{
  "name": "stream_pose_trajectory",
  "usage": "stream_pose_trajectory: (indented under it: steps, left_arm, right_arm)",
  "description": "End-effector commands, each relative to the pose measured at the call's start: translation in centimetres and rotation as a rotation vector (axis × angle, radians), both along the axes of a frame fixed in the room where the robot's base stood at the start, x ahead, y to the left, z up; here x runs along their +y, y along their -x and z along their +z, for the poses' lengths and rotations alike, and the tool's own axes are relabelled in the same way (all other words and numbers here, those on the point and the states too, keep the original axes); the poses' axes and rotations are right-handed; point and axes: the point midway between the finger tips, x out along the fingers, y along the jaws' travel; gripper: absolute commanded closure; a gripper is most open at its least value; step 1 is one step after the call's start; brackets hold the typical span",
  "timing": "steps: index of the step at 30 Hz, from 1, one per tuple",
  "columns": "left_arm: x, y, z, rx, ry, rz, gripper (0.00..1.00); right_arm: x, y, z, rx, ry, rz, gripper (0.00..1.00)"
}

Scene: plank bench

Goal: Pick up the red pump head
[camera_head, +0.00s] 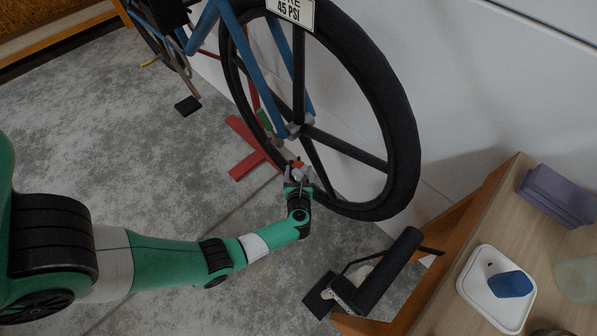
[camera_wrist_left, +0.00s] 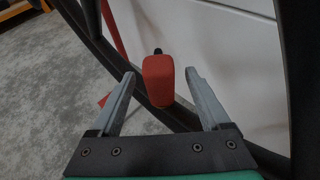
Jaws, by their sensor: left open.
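The red pump head (camera_wrist_left: 158,82) is a small rounded red block with a dark tip. In the left wrist view it shows between and beyond the fingertips of my left gripper (camera_wrist_left: 161,74), with a gap on either side. In the head view only a small red bit of the pump head (camera_head: 297,163) shows at the fingertips of my left gripper (camera_head: 299,172), beside the lower part of the bicycle wheel (camera_head: 402,125). My left gripper is open and holds nothing. My right gripper is in neither view.
A blue bicycle frame (camera_head: 230,25) stands by the white wall. A red stand foot (camera_head: 247,165) lies on the grey floor.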

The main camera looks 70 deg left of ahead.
Motion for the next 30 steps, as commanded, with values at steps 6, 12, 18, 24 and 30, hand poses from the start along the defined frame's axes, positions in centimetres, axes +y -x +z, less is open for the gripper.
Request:
stream_pose_trajectory:
  steps: [6, 12, 18, 24, 30]
  left_arm:
    - [3.2, -1.2, -2.3, -0.003, 0.0, 0.004, 0.2]
    - [3.9, -1.6, -2.1, -0.001, 0.0, 0.0, 0.2]
    - [3.9, -1.5, -2.1, -0.001, 0.0, 0.0, 0.36]
    - [3.9, -1.5, -2.1, -0.001, 0.0, 0.0, 0.72]
    - [3.9, -1.5, -2.1, -0.001, 0.0, 0.0, 1.0]
  right_arm:
    - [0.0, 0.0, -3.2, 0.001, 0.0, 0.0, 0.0]
    - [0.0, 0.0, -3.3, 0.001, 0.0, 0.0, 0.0]
    - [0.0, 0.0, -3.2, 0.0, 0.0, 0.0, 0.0]
    - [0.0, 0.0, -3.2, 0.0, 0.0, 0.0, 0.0]
    - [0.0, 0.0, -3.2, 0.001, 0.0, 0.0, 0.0]
